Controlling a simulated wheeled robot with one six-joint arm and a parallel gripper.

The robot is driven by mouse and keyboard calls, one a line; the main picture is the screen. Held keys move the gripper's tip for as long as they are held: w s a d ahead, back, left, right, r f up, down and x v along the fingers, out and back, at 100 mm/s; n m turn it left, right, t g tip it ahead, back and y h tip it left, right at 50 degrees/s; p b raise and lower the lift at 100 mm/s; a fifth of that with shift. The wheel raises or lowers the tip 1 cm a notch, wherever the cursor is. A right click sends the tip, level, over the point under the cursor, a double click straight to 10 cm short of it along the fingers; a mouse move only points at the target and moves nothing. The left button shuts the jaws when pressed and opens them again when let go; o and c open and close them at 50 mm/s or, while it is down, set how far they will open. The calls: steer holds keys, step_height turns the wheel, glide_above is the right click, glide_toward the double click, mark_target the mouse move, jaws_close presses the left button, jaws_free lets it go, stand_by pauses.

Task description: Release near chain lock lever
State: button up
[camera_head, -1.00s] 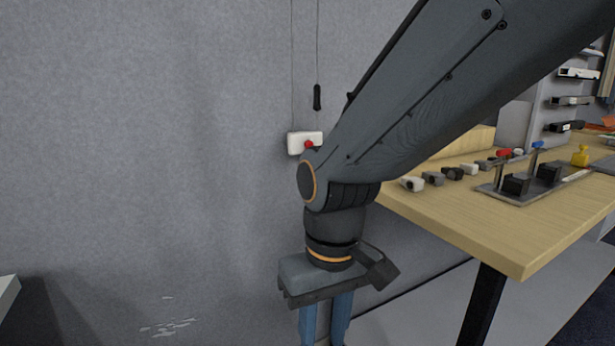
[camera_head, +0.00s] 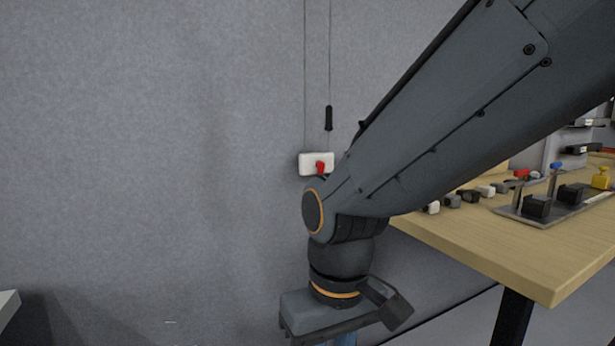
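A white box (camera_head: 309,164) hangs on the wall by thin cords, with a small red lever (camera_head: 320,168) at its lower right. A black handle (camera_head: 328,118) hangs on a cord just above it. My arm crosses the view from the upper right. My gripper (camera_head: 345,341) points down at the bottom edge, below the white box in the picture. Its fingertips are cut off by the frame, and I cannot see anything held. The arm's elbow is close to the red lever in the picture; I cannot tell the true gap.
A wooden table (camera_head: 480,248) stands at the right, with several small blocks along its edge and a grey tray (camera_head: 522,216) holding black parts. A yellow piece (camera_head: 600,179) stands farther right. The grey wall at the left is clear.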

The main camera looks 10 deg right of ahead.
jaws_close()
steer(key=shift+d, duration=0.1)
stand_by(0.5)
